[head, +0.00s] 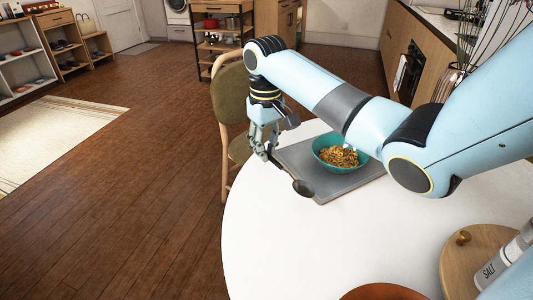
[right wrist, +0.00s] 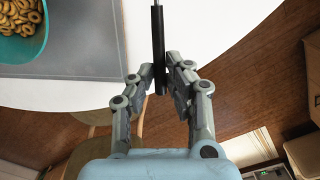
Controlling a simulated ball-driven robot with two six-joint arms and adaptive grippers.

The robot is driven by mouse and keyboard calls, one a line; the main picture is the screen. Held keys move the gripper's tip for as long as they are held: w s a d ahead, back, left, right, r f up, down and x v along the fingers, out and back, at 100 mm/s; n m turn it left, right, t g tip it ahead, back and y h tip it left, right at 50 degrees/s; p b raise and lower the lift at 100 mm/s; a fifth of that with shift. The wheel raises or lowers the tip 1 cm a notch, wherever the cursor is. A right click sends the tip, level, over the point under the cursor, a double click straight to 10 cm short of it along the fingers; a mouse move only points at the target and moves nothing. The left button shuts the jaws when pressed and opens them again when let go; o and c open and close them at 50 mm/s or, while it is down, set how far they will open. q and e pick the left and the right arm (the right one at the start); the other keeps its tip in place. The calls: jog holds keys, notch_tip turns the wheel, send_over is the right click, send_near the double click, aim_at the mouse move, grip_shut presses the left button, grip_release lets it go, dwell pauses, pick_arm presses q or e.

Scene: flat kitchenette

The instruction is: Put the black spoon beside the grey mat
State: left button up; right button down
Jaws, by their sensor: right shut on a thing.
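The black spoon (head: 303,188) is in my right gripper (head: 264,143), at the far-left edge of the white table. Its dark bowl end points toward the camera, by the left edge of the grey mat (head: 335,186). In the right wrist view, the fingers (right wrist: 163,78) are shut on the black handle (right wrist: 158,45), which lies to the right of the mat (right wrist: 85,65), over white tabletop. I cannot tell whether the spoon touches the table. A teal bowl (head: 321,158) of ring-shaped cereal stands on the mat. My left gripper is not in view.
A chair (head: 230,100) stands close behind the table edge near my right gripper. A round wooden board (head: 458,262), a salt shaker (head: 494,268) and an orange dish (head: 385,292) are at the near right. The table's near left (head: 275,240) is clear.

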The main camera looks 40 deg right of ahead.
aim_at(266, 170)
notch_tip(266, 170, down, 4)
jog(key=shift+f+b, duration=0.15)
jog(key=shift+b, duration=0.3)
jog(key=c, duration=1.3)
grip_release()
notch_tip(266, 170, up, 11)
jog(key=shift+d+f+p, duration=0.1)
jog(key=shift+p, duration=1)
jog(key=shift+r, duration=0.7)
